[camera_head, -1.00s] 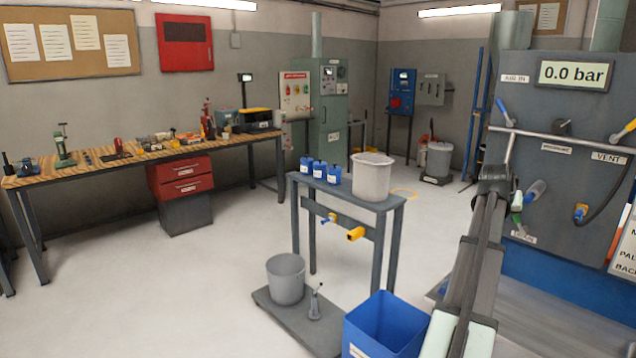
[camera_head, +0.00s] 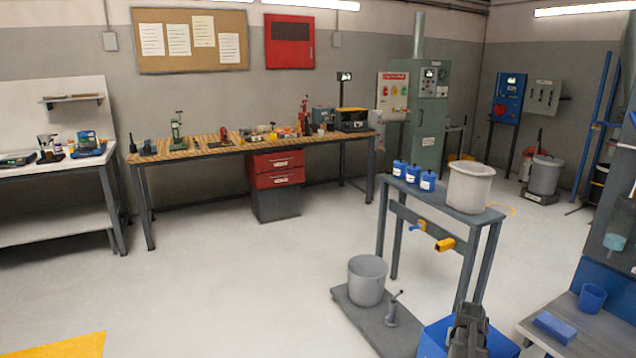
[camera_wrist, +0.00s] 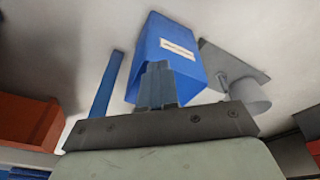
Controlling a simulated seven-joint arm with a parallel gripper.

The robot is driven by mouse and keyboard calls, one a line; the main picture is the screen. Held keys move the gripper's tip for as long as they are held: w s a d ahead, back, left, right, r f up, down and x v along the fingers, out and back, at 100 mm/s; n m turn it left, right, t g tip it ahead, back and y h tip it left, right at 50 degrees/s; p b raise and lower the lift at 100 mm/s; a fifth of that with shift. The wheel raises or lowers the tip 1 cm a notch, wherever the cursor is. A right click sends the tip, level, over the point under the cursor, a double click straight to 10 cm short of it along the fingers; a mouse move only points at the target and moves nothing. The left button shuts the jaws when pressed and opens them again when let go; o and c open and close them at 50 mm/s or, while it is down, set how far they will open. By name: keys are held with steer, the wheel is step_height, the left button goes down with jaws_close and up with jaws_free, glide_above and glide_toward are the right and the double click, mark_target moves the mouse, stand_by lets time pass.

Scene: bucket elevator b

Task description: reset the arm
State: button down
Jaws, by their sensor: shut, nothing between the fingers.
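My gripper (camera_head: 468,318) shows at the bottom right of the head view, in front of the open blue bin (camera_head: 433,346). In the wrist view the fingers of my gripper (camera_wrist: 157,68) are together and empty. They overlap the labelled blue bin (camera_wrist: 180,38) in the picture; I cannot tell how far apart they are. Most of the arm is outside the head view.
A grey stand (camera_head: 462,212) holds a white bucket (camera_head: 470,190) and small blue containers (camera_head: 413,175). A grey bucket (camera_head: 367,283) stands on a low platform (camera_head: 362,316). A blue cup (camera_head: 592,297) and blue block (camera_head: 554,327) lie at right.

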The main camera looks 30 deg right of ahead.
steer(key=a+f+n+g+y, duration=0.1)
steer(key=a+f+n+y, duration=0.1)
steer(key=a+f, duration=0.9)
steer(key=a+f+n+g+y, duration=0.1)
steer(key=a+f, duration=0.5)
steer(key=a, duration=0.9)
steer(key=s+a+f+n+g, duration=0.2)
steer(key=s+a+f, duration=0.2)
steer(key=a, duration=0.4)
steer(key=s+a+f+n+g, duration=0.2)
steer(key=s+a+f+n, duration=0.1)
steer(key=s+a, duration=0.4)
steer(key=s+a+f+n+g, duration=0.1)
steer(key=s+a+f, duration=0.4)
steer(key=a, duration=0.6)
steer(key=shift+s+a+f+n+g+h, duration=0.2)
steer(key=shift+s+f+n+g+h, duration=0.2)
steer(key=shift+s+n, duration=0.35)
steer(key=shift+w, duration=0.15)
